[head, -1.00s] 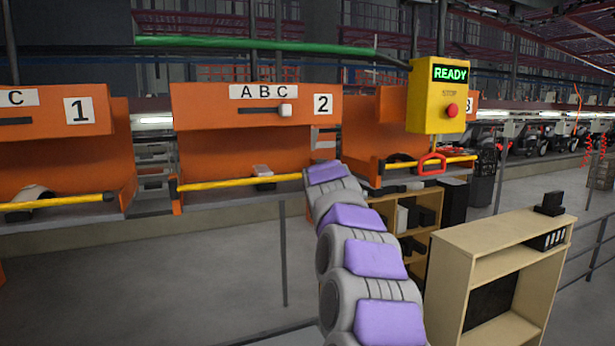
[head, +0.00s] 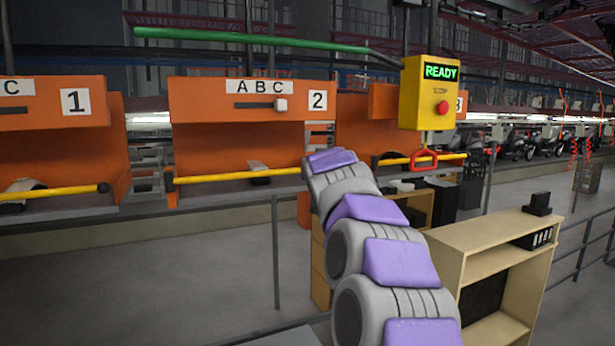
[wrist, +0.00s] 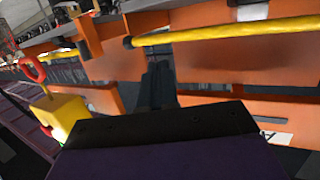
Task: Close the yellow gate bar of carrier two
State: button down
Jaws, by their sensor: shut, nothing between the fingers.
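Carrier two (head: 217,137) is an orange bin with a "2" label and a white knob (head: 281,104) on its slotted panel. Its yellow gate bar (head: 230,177) spans the front nearly level, with a dark left end; my arm hides the right end. In the wrist view, which looks upside down, a yellow bar with a black end (wrist: 235,30), apparently the same one, crosses the upper right. My gripper (wrist: 158,75) shows as dark, shut, empty fingers between orange panels, apart from that bar in the picture. In the head view my arm hides the gripper.
Carrier one (head: 55,138) stands left, carrier three (head: 362,128) right. A yellow READY box (head: 428,105) with a red handle (head: 424,160) hangs near my arm at right. A wooden shelf (head: 490,232) stands lower right. A thin post (head: 276,250) stands below carrier two. The floor at left is clear.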

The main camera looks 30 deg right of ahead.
jog(key=shift+s+b, duration=0.8)
jog(key=shift+s, duration=2.35)
jog(key=s+a+f+n+g+y+b, duration=0.15)
jog(key=s+a+f+b, duration=0.25)
jog(key=a+f, duration=0.5)
jog(key=s+a+f+n+g+y+b, duration=0.1)
jog(key=s+a+f+g+y+b, duration=0.3)
jog(key=f, duration=1)
jog(key=s+a+f+n+g+b, duration=0.25)
jog(key=s+a+f, duration=0.25)
jog(key=a+f, duration=0.5)
jog(key=s+a+f+g+y+b, duration=0.1)
jog(key=s+a+f+g+b, duration=0.2)
jog(key=s+f, duration=1)
jog(key=s+a+f+n+g+y+b, duration=0.1)
jog(key=s+a+f+g+b, duration=0.3)
jog(key=s+f, duration=0.9)
jog(key=s+b, duration=0.1)
jog(key=s, duration=0.1)
jog(key=shift+s+a+f+b, duration=0.3)
jog(key=shift+s+a+b, duration=0.05)
jog(key=shift+s+a, duration=0.05)
jog(key=shift+a, duration=0.3)
jog(key=shift+d, duration=0.15)
